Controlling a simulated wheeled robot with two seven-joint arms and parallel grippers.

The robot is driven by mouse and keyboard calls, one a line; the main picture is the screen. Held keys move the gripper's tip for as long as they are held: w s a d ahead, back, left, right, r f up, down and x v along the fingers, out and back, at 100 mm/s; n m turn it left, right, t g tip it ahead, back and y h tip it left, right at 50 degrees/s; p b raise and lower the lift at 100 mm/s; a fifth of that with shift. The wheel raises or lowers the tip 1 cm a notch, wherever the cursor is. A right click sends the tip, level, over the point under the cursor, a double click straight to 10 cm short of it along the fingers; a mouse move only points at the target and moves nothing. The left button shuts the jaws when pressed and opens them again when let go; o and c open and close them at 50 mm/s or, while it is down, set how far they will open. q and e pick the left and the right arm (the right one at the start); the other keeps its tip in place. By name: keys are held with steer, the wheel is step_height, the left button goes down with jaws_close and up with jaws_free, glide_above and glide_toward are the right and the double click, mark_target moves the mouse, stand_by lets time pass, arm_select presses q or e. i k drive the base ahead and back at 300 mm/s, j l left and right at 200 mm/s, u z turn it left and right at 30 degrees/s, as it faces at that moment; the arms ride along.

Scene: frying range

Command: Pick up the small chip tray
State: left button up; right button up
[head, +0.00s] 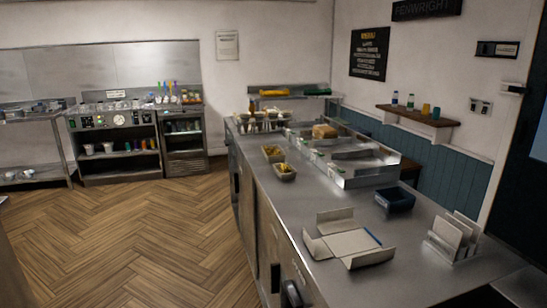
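Two small pale trays holding yellow chips sit near the left edge of the long steel counter (310,205). The nearer chip tray (285,176) stands just in front of the farther chip tray (272,157). They look similar in size, and I cannot tell for certain which is the small one. Both are upright on the counter. Neither of my grippers can be made out in this view, and nothing is seen touching the trays.
An open cardboard box (346,243) lies flat nearer on the counter. A dark blue tub (395,201) and a rack of upright cards (455,237) stand to its right. A raised steel unit (345,160) borders the trays' right side. Wooden floor (150,230) at left is clear.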

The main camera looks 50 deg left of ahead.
mark_target(285, 171)
steer(key=k+j+u, duration=0.1)
steer(key=j, duration=0.6)
steer(key=j+u, duration=0.15)
steer(key=j, duration=0.6)
steer(key=i+j+u, duration=0.15)
steer(key=j, duration=0.35)
steer(key=i+j+u, duration=0.15)
steer(key=i+j, duration=0.2)
steer(key=i+j+u, duration=0.15)
steer(key=j, duration=0.4)
steer(key=i, duration=0.45)
